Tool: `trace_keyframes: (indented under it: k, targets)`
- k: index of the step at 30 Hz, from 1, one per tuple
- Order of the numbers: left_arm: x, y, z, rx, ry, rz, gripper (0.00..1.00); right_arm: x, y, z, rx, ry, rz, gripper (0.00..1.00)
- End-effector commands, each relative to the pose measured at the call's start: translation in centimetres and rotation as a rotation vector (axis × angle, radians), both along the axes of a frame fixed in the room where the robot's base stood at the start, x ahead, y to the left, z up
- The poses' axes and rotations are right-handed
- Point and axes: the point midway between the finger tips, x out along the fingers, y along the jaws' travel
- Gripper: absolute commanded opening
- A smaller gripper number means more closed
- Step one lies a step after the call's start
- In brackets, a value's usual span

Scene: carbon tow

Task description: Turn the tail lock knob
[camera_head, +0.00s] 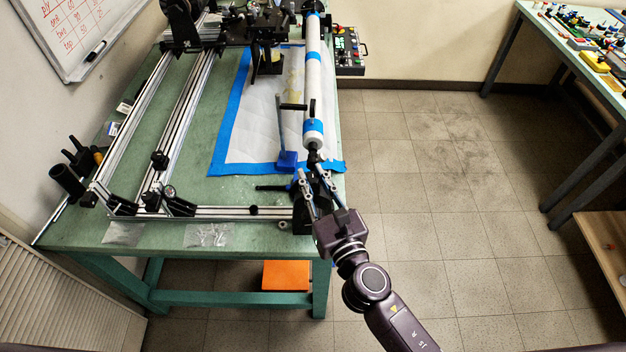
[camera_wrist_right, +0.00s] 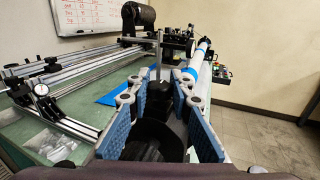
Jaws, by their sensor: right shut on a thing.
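A white tube (camera_head: 314,90) with blue bands runs along the right side of the green table, and its near end meets dark fittings at the tail. My right gripper (camera_head: 312,174) is at this tail end, at the table's near right corner. In the right wrist view, its blue-padded fingers (camera_wrist_right: 157,95) stand on both sides of a black knob-like part (camera_wrist_right: 158,101) and are shut on it, which I take as the tail lock knob. In the head view the fingers mostly hide this part. A dark tail support block (camera_head: 302,214) stands beside the fingers. My left gripper is not in view.
Aluminium rails (camera_head: 180,115) run along the left of the green table (camera_head: 100,228). A white sheet with a blue border (camera_head: 232,120) lies beside the tube. A black control box (camera_head: 349,50) is at the far right. The floor (camera_head: 430,200) right of the table is clear.

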Motion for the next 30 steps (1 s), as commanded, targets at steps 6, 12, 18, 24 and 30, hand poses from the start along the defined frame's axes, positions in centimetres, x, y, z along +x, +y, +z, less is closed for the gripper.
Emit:
trace_keyframes:
  k: [6,12,18,24,30]
  targets:
    - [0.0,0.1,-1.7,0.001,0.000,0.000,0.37,0.0,0.1,-0.2,0.005,0.000,-0.177,0.00]
    - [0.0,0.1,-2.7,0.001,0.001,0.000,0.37,0.1,0.1,-0.1,0.003,-0.001,-0.291,0.00]
    - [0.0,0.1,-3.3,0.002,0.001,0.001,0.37,0.1,0.0,0.0,0.001,-0.003,-0.360,0.00]
    - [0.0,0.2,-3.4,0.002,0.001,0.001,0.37,0.1,0.0,0.0,-0.002,-0.002,-0.385,0.00]
    - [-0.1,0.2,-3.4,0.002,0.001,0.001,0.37,0.1,0.0,0.1,-0.002,-0.002,-0.388,0.00]
